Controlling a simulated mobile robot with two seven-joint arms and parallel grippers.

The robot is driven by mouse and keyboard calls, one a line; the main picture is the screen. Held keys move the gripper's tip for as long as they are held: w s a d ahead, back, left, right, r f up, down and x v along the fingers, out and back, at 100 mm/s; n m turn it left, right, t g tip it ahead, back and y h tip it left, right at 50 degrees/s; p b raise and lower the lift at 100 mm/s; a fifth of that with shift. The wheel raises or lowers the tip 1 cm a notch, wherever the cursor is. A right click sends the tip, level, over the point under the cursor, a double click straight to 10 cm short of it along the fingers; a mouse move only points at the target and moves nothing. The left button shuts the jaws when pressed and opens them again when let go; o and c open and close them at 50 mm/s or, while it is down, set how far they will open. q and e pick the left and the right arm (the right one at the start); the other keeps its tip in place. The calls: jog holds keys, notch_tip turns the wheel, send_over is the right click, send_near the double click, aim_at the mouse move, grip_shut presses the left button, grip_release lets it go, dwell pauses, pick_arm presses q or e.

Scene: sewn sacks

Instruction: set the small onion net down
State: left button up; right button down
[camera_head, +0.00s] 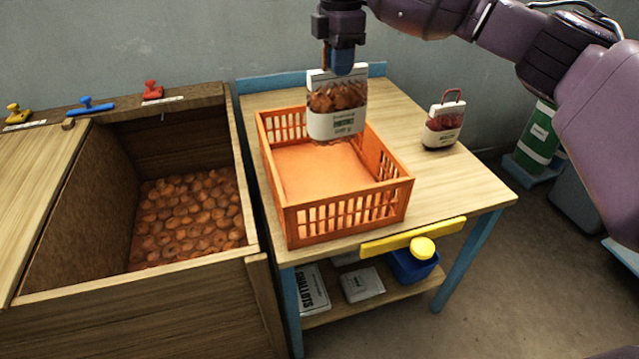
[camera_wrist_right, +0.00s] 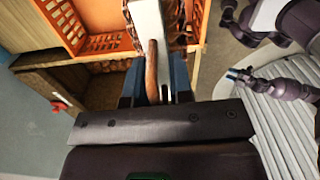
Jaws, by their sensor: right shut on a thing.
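My right gripper (camera_head: 341,62) is shut on the top of the onion net (camera_head: 337,108), a mesh bag of brown-orange onions with a white label band and green print. The net hangs upright above the back right part of the orange crate (camera_head: 345,219); it looks clear of the crate floor. In the right wrist view the net (camera_wrist_right: 147,25) shows as a pale strip between my blue fingers, with the crate (camera_wrist_right: 62,18) at the upper left. What looks like my left gripper (camera_wrist_right: 234,75) is small at the right of that view; its opening is unclear.
The crate stands open and empty on a wooden table (camera_head: 455,180). A second small net with a red handle (camera_head: 444,122) stands at the table's right. A wooden bin (camera_head: 185,285) of onions is at the left. Bare tabletop lies right of the crate.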

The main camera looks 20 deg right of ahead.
aim_at(337, 126)
jog(key=shift+r, duration=0.1)
jog(key=shift+w+d+f+m, duration=0.1)
jog(key=shift+d+f+m, duration=0.1)
jog(key=shift+m, duration=0.1)
notch_tip(337, 126, down, 13)
jog(key=shift+f+b, duration=0.15)
jog(key=shift+b, duration=0.75)
jog(key=shift+f, duration=0.4)
pick_arm(q)
jog(key=shift+w+d+f+b, duration=0.1)
jog(key=shift+d+f+b, duration=0.15)
jog(key=shift+f, duration=0.3)
jog(key=shift+d+f+b, duration=0.1)
jog(key=shift+f+b, duration=0.15)
jog(key=shift+f, duration=0.3)
pick_arm(e)
notch_tip(337, 126, down, 6)
jog(key=shift+r, duration=0.2)
pick_arm(q)
jog(key=shift+r, duration=0.1)
pick_arm(e)
jog(key=shift+f, duration=0.1)
pick_arm(q)
jog(key=shift+w+d, duration=0.1)
pick_arm(e)
jog(key=c, duration=1)
grip_release()
jog(key=shift+f, duration=0.1)
